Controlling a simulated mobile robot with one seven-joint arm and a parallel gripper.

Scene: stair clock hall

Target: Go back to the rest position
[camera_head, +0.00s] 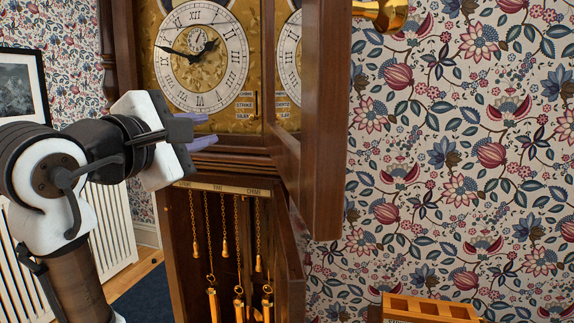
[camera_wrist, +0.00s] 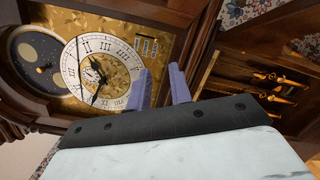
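My gripper (camera_head: 202,131) is in front of the tall clock, just below and right of its dial (camera_head: 186,72). Its two purple fingers are apart with nothing between them. In the wrist view my gripper (camera_wrist: 160,86) also shows open and empty, with the dial (camera_wrist: 75,72) behind and to the left. The fingers look clear of the clock, but the exact distance is hard to tell. My arm comes up from the lower left.
The clock's upper door (camera_head: 326,120) stands open just right of my gripper. The lower door (camera_head: 290,262) is also open, showing chains and brass weights (camera_head: 213,304). A wooden box (camera_head: 425,308) is at the lower right. A white radiator (camera_head: 112,235) stands behind my arm.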

